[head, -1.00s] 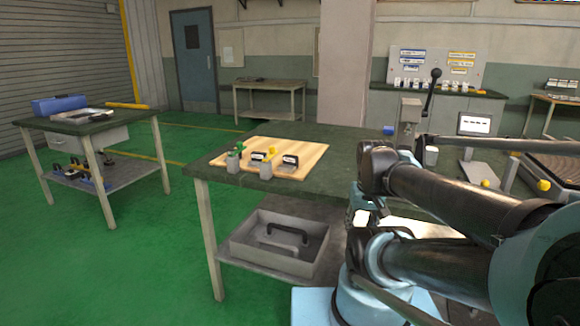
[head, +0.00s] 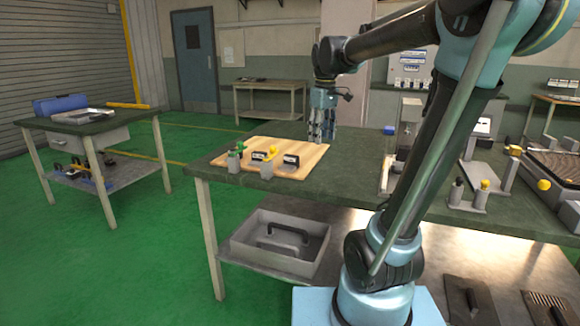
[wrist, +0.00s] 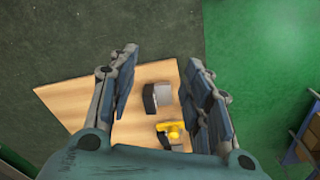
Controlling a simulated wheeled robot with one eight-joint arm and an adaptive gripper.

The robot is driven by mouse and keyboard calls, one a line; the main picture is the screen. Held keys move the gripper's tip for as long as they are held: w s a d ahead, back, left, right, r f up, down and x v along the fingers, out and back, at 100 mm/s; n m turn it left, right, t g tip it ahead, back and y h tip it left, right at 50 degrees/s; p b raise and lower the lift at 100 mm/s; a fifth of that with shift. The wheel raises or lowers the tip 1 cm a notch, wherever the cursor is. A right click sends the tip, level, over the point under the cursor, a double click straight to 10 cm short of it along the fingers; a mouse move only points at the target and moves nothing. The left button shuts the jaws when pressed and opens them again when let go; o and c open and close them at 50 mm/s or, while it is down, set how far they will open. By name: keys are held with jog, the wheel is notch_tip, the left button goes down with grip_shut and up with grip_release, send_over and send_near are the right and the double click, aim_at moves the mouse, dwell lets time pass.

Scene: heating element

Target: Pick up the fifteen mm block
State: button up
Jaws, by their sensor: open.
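My gripper (head: 322,125) hangs fingers down above the right back part of a wooden board (head: 305,147). Its fingers are spread and empty in the wrist view (wrist: 163,60). On the board in the head view stand two small blocks with dark, pale-labelled faces, one at the middle (head: 258,157) and one at the right (head: 290,162). The labels are too small to read, so I cannot tell which is the fifteen mm block. In the wrist view a grey block with a black face (wrist: 150,98) shows below and between the fingers, apart from them.
A yellow-topped piece (wrist: 172,130) sits near the blocks. The green table (head: 350,165) is clear right of the board; fixtures with yellow knobs (head: 485,184) stand farther right.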

jog(key=w+a+r+n, duration=0.4)
jog(key=w+a+r, duration=0.1)
jog(key=w+a, duration=0.55)
send_over(291, 156)
jog(key=w, duration=0.1)
jog(key=shift+g, duration=0.4)
jog(key=f, duration=1.2)
jog(key=shift+d+f, duration=0.1)
jog(key=shift+d, duration=0.15)
jog(key=shift+s+a+f, duration=0.1)
jog(key=shift+f, duration=1.3)
jog(key=shift+s+a+f, duration=0.1)
jog(key=shift+f, duration=1.3)
grip_shut()
